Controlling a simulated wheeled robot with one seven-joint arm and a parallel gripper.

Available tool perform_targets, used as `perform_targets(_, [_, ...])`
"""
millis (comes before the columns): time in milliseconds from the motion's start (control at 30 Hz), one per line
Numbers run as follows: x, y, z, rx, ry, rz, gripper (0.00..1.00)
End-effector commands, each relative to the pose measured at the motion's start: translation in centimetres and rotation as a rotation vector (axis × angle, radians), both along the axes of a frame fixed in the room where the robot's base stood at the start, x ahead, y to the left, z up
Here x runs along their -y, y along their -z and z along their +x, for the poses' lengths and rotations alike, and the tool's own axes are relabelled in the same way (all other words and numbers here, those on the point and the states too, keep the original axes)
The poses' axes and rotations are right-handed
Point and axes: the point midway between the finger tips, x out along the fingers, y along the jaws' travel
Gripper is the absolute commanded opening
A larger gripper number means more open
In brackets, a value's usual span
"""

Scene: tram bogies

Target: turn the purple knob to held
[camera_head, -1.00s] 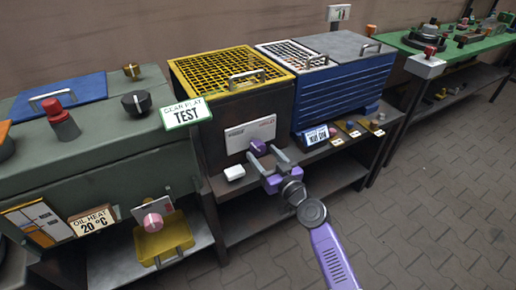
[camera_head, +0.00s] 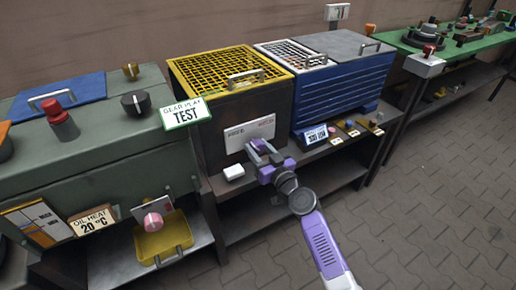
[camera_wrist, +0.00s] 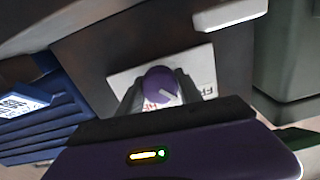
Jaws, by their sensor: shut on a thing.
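The purple knob (camera_head: 260,146) sits on a white label plate (camera_head: 251,132) on the front of the dark box with the yellow grid top. In the wrist view the knob (camera_wrist: 161,85) shows a pale pointer line toward the lower right. Printing on the plate is partly hidden by the knob and fingers, and I cannot read the position marks. My gripper (camera_head: 263,154) is at the knob, with one finger on each side, shut on it. The fingers also show in the wrist view (camera_wrist: 159,98).
The yellow-grid box (camera_head: 236,104) stands beside a blue drawer cabinet (camera_head: 342,92). A small white block (camera_head: 234,172) lies on the shelf edge left of my gripper. A green machine (camera_head: 95,140) with a TEST sign stands at left. Floor at right is clear.

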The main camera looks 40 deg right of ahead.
Motion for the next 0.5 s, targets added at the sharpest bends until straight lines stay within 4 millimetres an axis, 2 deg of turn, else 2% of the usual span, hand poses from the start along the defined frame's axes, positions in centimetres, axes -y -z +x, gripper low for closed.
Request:
perform_targets(267, [0.01,0.05,-0.02,0.015,0.0,0.051,0.02])
perform_targets(500, [-0.02,0.11,-0.03,0.057,0.0,0.199,0.02])
